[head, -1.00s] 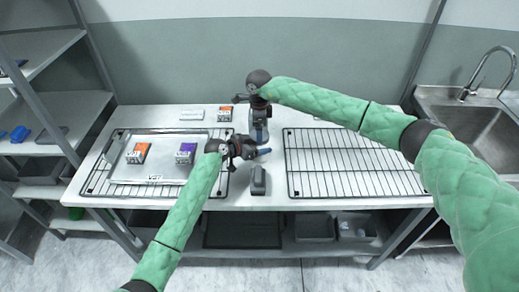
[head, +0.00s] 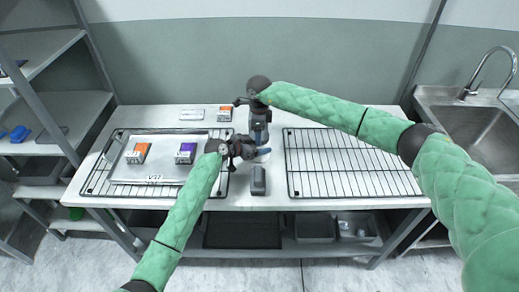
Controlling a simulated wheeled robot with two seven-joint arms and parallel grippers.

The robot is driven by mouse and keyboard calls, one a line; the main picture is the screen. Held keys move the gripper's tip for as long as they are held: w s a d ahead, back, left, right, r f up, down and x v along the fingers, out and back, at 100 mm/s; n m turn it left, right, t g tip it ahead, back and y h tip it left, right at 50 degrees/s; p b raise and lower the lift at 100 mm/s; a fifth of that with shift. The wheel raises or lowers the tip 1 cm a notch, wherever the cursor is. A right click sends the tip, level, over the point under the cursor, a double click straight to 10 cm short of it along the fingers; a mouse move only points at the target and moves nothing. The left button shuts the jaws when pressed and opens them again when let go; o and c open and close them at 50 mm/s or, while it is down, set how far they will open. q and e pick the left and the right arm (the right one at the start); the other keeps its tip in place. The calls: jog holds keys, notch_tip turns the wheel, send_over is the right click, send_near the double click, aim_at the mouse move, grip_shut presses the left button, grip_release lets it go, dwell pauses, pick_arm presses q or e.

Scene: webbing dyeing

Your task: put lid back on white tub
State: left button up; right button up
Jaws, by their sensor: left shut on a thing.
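My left gripper (head: 256,150) is low over the middle of the table. It is shut on a small flat blue thing (head: 265,151), only its edge showing; I cannot tell if this is the lid. My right gripper (head: 249,101) is farther back, above a dark upright container with a bluish middle (head: 260,128). Whether its jaws are open or shut is too small to tell. I cannot make out a white tub; it may be hidden behind the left gripper.
A wire rack (head: 352,165) lies at right. A metal tray (head: 130,178) on another rack holds an orange-labelled box (head: 138,153) and a purple-labelled box (head: 185,153). A dark grey block (head: 258,181) stands near the front edge. Another orange-labelled box (head: 225,114) is behind.

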jog(key=shift+m, duration=1.2)
jog(key=shift+d, duration=0.1)
jog(key=o, duration=1.1)
jog(key=shift+r, duration=2.3)
